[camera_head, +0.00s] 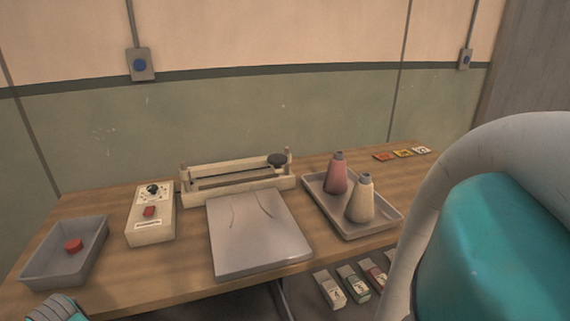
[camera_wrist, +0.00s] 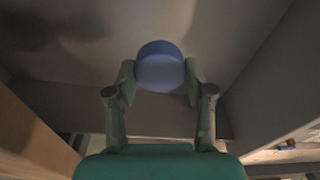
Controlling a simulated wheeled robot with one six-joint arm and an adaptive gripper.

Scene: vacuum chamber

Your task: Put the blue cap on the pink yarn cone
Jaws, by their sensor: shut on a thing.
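The pink yarn cone (camera_head: 336,175) stands upright in a grey tray (camera_head: 391,219) on the right of the bench, beside a cream cone (camera_head: 360,200). Its narrow grey top is bare. In the wrist view, my gripper (camera_wrist: 160,76) is shut on the blue cap (camera_wrist: 160,64), one finger at each side of it. A broad grey surface with walls lies behind the cap; I cannot tell whether the cap touches it. The head view does not show the cap or the fingers.
A grey bin (camera_head: 39,280) with a red cap (camera_head: 73,245) stands at the left. A control box (camera_head: 150,222), a flat grey plate (camera_head: 256,235) and a cream frame (camera_head: 236,186) fill the middle. Small coloured tags (camera_head: 402,152) lie at the far right.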

